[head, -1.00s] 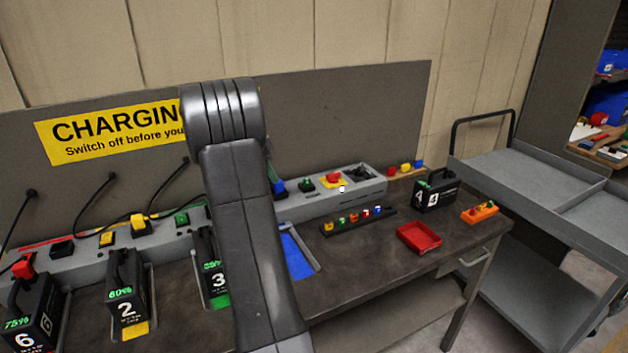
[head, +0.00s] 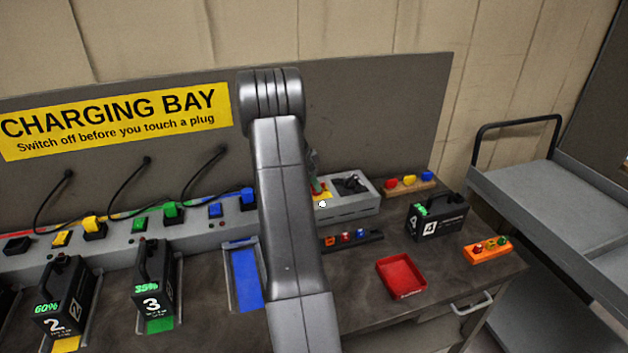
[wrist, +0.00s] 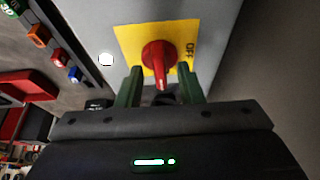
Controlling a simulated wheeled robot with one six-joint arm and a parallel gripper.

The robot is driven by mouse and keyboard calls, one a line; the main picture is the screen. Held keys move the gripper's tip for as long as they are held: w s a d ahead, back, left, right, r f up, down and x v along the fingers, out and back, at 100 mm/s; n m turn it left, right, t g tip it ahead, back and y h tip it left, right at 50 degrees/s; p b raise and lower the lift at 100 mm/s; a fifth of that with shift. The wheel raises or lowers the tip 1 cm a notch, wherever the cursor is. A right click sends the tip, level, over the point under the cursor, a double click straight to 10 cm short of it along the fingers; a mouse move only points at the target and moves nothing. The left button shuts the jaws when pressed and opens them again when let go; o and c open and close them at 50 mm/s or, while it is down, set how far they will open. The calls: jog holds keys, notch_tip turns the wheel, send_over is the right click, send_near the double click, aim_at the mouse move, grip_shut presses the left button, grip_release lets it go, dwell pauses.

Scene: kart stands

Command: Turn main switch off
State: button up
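The main switch is a red rotary knob (wrist: 158,56) on a yellow plate (wrist: 126,42) in the wrist view. Its handle points down in that picture, and the word OFF is at the plate's right side. My gripper (wrist: 160,84) is open, its two green fingers on either side of the handle's lower end with gaps showing. I cannot tell whether a finger touches it. In the head view my arm hides most of my gripper, and only part of the yellow plate (head: 322,195) shows beside it.
A white round lamp (wrist: 106,59) sits on the grey housing beside the plate. A black strip with coloured plugs (head: 362,237), a red tray (head: 402,277) and battery 4 (head: 437,217) stand close by. Batteries 2 (head: 63,297) and 3 (head: 155,280) stand on the left.

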grip_shut()
